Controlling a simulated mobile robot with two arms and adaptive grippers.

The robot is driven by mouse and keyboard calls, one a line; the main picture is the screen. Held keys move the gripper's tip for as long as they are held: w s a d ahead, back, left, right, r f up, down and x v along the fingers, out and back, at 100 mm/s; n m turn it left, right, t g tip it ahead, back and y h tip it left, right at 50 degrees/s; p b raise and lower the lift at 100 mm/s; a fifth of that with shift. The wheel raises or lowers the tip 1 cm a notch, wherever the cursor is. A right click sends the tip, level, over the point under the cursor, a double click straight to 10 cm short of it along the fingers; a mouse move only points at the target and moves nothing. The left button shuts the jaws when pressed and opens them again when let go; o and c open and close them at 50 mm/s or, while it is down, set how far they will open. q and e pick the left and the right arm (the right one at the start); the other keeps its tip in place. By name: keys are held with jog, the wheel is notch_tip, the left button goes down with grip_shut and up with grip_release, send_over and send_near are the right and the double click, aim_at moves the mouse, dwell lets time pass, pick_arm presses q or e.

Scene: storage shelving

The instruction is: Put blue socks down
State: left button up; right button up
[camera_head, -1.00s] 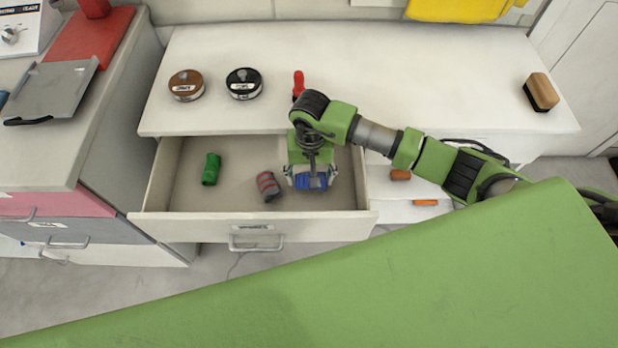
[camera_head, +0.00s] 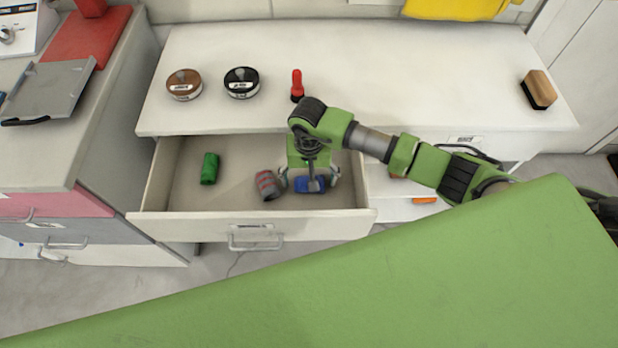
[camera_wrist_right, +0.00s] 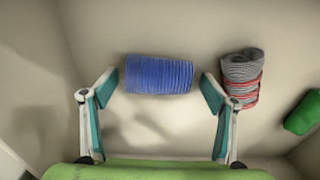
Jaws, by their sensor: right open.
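The blue socks (camera_head: 309,185), a ribbed blue roll, lie in the open drawer (camera_head: 215,222), near its right side. They also show in the right wrist view (camera_wrist_right: 158,74), resting on the drawer floor between the spread fingers. My right gripper (camera_head: 309,182) is low in the drawer, over the socks. In the wrist view its fingers (camera_wrist_right: 160,88) are open, one to each side of the roll, with gaps at both ends. My left gripper is not in view.
Grey-and-red socks (camera_head: 268,186) lie just left of my right gripper, close to one finger. Green socks (camera_head: 209,168) lie farther left in the drawer. Two round tins, brown (camera_head: 184,84) and black (camera_head: 241,82), a red object (camera_head: 297,86) and a brush (camera_head: 538,90) stand on the top.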

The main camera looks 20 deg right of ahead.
jog(key=shift+w+r, duration=0.1)
jog(key=shift+r, duration=0.35)
notch_tip(320, 180, up, 11)
jog(key=b, duration=0.1)
jog(key=shift+r, duration=0.2)
